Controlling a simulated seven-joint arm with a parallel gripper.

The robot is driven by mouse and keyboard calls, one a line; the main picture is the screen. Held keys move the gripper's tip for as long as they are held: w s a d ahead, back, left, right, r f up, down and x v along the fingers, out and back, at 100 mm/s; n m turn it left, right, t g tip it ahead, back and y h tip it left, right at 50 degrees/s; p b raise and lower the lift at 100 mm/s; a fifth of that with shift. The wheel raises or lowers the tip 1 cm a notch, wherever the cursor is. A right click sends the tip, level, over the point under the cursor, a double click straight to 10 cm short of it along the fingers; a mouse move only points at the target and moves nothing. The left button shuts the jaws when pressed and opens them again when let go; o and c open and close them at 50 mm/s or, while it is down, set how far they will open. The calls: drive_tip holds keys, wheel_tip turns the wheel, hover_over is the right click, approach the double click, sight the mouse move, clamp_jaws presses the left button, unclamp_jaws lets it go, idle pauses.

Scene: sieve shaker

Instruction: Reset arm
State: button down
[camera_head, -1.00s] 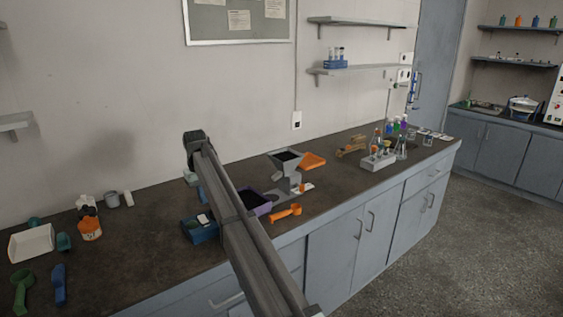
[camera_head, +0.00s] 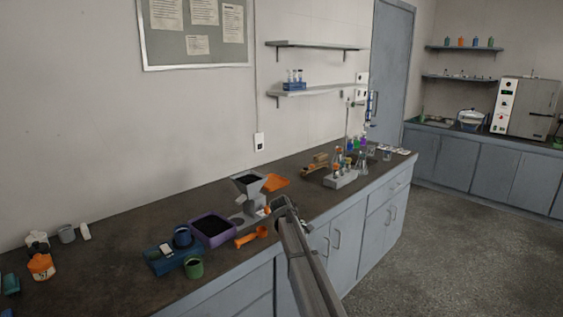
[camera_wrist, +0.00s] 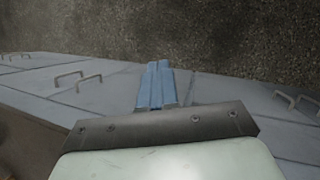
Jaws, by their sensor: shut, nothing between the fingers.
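My gripper shows in the wrist view (camera_wrist: 157,86) with its two blue fingers pressed together and nothing between them. It hangs above the cabinet fronts and the floor, clear of the bench top. In the head view my arm reaches up from the bottom to the bench's front edge, and the fingers cannot be made out there. A grey sieve shaker (camera_head: 247,187) with a dark hopper stands on the bench just left of the arm's end. A purple tray (camera_head: 213,231) with dark contents sits left of it.
The dark bench top (camera_head: 115,235) holds an orange scoop (camera_head: 251,237), a blue box (camera_head: 172,264), a green cup (camera_head: 194,267) and an orange tray (camera_head: 275,183). A grey rack (camera_head: 341,178) and glass flasks (camera_head: 363,163) stand farther right. The floor (camera_head: 400,255) right of the bench is clear.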

drive_tip(key=s+d+f+m+g+y, duration=0.15)
drive_tip(key=s+d+f, duration=0.25)
drive_tip(key=s+f, duration=1.05)
drive_tip(key=s+d+f+m+g+y, duration=0.1)
drive_tip(key=s+d+f+m+g, duration=0.15)
drive_tip(key=s+f, duration=1.2)
drive_tip(key=s+f+m+g+y, duration=0.1)
drive_tip(key=s+f, duration=0.3)
drive_tip(key=s, duration=0.7)
drive_tip(key=s+d+f+m, duration=0.1)
drive_tip(key=s+f+m, duration=0.3)
drive_tip(key=s, duration=0.7)
drive_tip(key=s+d+f+m+g+y, duration=0.1)
drive_tip(key=s+f, duration=0.4)
drive_tip(key=s, duration=0.6)
drive_tip(key=shift+s+f+m+g+y, duration=0.3)
drive_tip(key=shift+s+f+m+y, duration=0.1)
drive_tip(key=shift+m, duration=0.5)
